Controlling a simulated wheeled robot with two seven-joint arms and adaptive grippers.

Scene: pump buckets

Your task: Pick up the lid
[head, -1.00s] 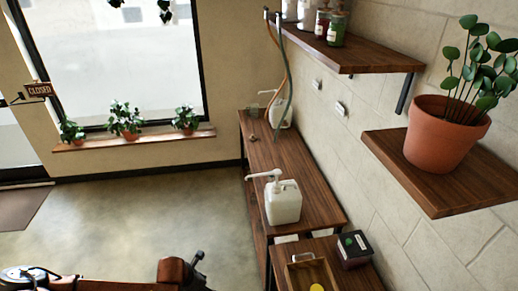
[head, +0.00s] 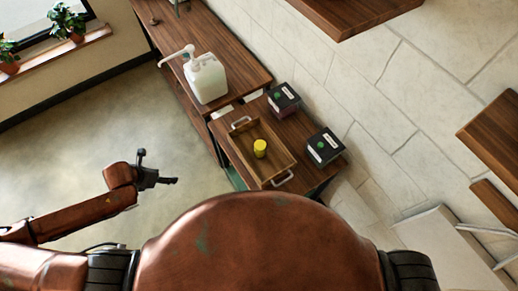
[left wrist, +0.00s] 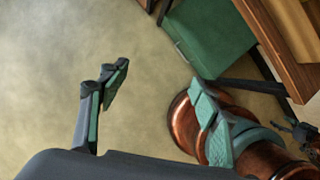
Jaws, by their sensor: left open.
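A small yellow round piece that looks like a lid (head: 260,148) lies in a wooden tray (head: 283,160) with metal handles, on a low wooden table. My left gripper (head: 158,169) hangs over bare floor to the left of the table, well apart from the tray. Its jaws are open and empty in the left wrist view (left wrist: 160,85). The lid does not show in that view. A dark part at the right edge of the left wrist view may be my right gripper (left wrist: 299,129); its jaws cannot be made out.
A white pump bucket (head: 207,80) stands on the long wooden bench (head: 235,50). Two dark boxes with green-dotted tops (head: 283,97) (head: 325,147) flank the tray's right side. A green bin (left wrist: 210,40) is under the table. Wooden shelves (head: 350,12) jut from the wall. The floor at left is clear.

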